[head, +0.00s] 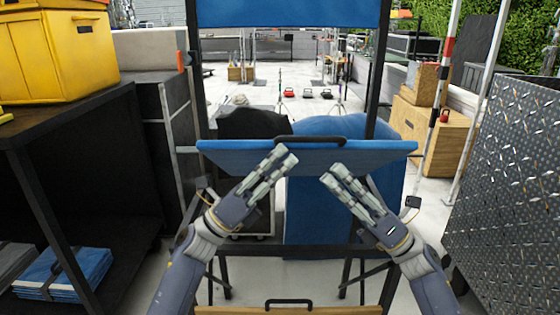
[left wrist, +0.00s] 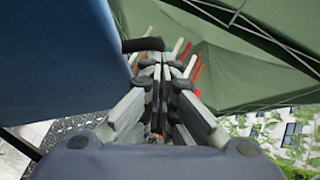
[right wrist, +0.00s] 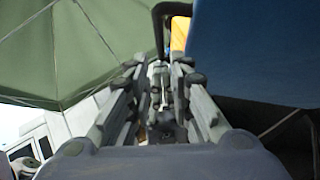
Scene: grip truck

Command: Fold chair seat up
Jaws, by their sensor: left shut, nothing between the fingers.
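The chair is tall, with a black frame, a blue backrest (head: 290,12) at the top and a blue seat (head: 380,153) across the middle. A black handle (head: 310,139) sits at the middle of the seat's edge. My left gripper (head: 288,157) is shut and empty, its tips overlapping the seat's face below the handle. My right gripper (head: 330,175) is at the seat's lower side, and its jaw gap is unclear. The seat also shows blue in the left wrist view (left wrist: 50,60) and the right wrist view (right wrist: 260,50). Contact with the seat cannot be told.
A wooden footrest (head: 300,310) with a black handle is low in front. A dark shelf with a yellow box (head: 60,50) stands left, and a metal tread panel (head: 510,180) right. Blue and black covered items stand behind the chair. Open floor (head: 265,80) lies beyond.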

